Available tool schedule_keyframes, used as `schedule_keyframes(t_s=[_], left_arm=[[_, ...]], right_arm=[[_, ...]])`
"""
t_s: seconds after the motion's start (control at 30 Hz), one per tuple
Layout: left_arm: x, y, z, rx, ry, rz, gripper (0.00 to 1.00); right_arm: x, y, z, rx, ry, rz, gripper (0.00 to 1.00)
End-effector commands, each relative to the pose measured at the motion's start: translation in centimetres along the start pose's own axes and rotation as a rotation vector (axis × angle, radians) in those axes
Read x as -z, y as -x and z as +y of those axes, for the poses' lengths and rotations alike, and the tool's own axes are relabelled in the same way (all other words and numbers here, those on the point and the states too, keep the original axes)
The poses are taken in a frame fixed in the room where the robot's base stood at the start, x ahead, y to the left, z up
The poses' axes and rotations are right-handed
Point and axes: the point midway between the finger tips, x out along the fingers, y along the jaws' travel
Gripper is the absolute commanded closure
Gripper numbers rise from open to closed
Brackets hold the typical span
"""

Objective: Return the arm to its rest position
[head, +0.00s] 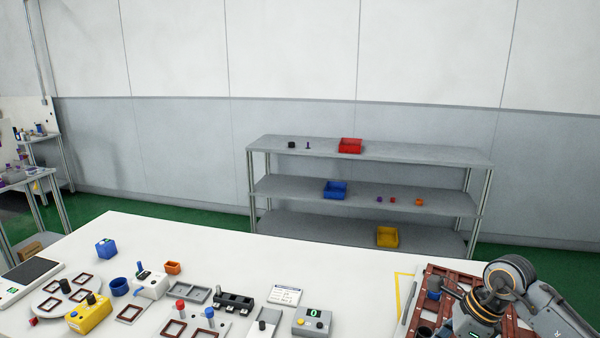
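My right arm (512,276) comes in from the lower right, bent over a brown-red tray (462,274) at the right end of the white table. Dark parts at its lower left end overlap the tray near a dark blue cylinder (434,283). I cannot make out the fingertips there, nor whether they touch or hold the cylinder. My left arm and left gripper are not in view.
The white table (228,250) has a control box with a green display (313,321), a yellow button box (88,313), a blue cube (106,248) and several small fixtures. The table's back middle is clear. A grey shelf (400,157) with coloured bins stands behind.

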Motion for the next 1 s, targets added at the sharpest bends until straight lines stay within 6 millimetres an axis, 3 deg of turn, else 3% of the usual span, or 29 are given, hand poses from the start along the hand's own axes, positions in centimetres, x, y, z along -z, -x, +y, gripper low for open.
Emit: schedule_keyframes(t_s=[0.2,0.37,0.5,0.63,0.73,0.83,1.0], left_arm=[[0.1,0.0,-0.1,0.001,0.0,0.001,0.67],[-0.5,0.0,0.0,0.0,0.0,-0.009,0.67],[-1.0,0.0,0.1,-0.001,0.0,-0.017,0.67],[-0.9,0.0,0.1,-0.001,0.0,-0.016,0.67],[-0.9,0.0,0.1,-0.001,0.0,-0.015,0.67],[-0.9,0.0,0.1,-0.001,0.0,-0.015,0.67],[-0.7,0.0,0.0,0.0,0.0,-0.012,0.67]], right_arm=[[-5.9,-2.1,2.8,-0.047,-0.013,-0.247,0.42],[-11.8,-2.5,5.8,-0.113,-0.073,-0.514,0.42],[-18.0,-0.6,8.9,-0.217,-0.223,-0.854,0.42],[-21.7,3.1,10.1,-0.33,-0.456,-1.175,0.42],[-22.6,6.0,9.6,-0.417,-0.682,-1.394,0.42],[-21.7,8.2,8.1,-0.498,-0.95,-1.584,0.42],[-16.9,8.8,4.7,-0.604,-1.486,-1.819,0.42]])
